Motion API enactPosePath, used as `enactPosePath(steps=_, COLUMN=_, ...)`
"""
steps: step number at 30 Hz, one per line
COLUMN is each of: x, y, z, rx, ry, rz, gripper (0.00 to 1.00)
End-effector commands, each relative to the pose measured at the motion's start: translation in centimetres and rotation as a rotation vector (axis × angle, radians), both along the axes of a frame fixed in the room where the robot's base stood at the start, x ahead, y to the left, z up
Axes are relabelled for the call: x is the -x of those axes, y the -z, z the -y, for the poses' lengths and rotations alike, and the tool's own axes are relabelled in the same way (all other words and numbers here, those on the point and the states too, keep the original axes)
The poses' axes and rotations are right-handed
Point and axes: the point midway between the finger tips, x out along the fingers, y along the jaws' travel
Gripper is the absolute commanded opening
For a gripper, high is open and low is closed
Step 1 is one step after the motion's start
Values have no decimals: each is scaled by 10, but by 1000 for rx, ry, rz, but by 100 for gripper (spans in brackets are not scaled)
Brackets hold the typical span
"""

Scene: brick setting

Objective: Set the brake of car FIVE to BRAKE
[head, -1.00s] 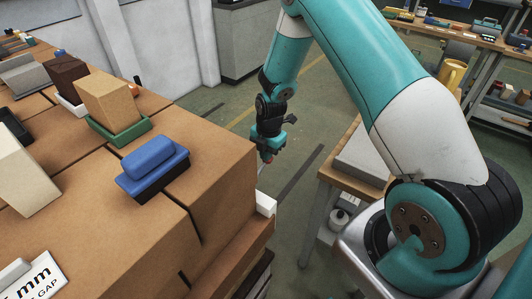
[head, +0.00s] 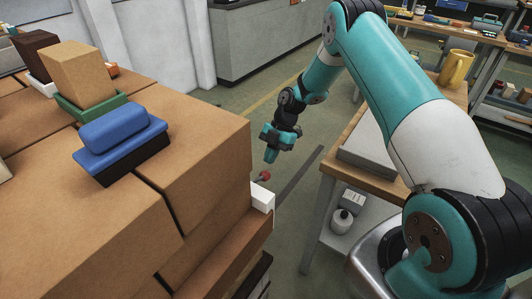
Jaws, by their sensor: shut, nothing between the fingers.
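A small red knob (head: 262,177) shows low beside the right end of the brown stack, just above a white block (head: 262,198). It looks like the end of a brake lever; the rest of it is hidden behind the stack. My gripper (head: 271,155) points down, a little above and right of the knob. It appears apart from the knob, shut and empty. No car number, BRAKE marking or lever setting can be read in this view.
The brown stack (head: 205,140) fills the left, with a blue brush-like block (head: 122,138) and a tan brick in a green tray (head: 92,108) on top. A wooden table (head: 385,165) stands right of my gripper. Open floor lies between.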

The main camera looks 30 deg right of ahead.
Motion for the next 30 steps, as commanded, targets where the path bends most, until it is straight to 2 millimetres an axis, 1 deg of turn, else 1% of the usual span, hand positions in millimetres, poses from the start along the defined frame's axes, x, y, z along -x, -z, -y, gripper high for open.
enactPosePath(steps=1, x=0, y=13, z=1, rx=1, ry=0, rz=0, gripper=0)
enactPosePath(steps=3, x=-1, y=19, z=1, rx=1, ry=0, rz=0, gripper=0)
enactPosePath(steps=12, x=-1, y=38, z=1, rx=2, ry=1, rz=2, gripper=0)
enactPosePath(steps=18, x=-1, y=43, z=0, rx=2, ry=1, rz=2, gripper=0)
enactPosePath(steps=30, x=0, y=45, z=-1, rx=3, ry=1, rz=-1, gripper=0)
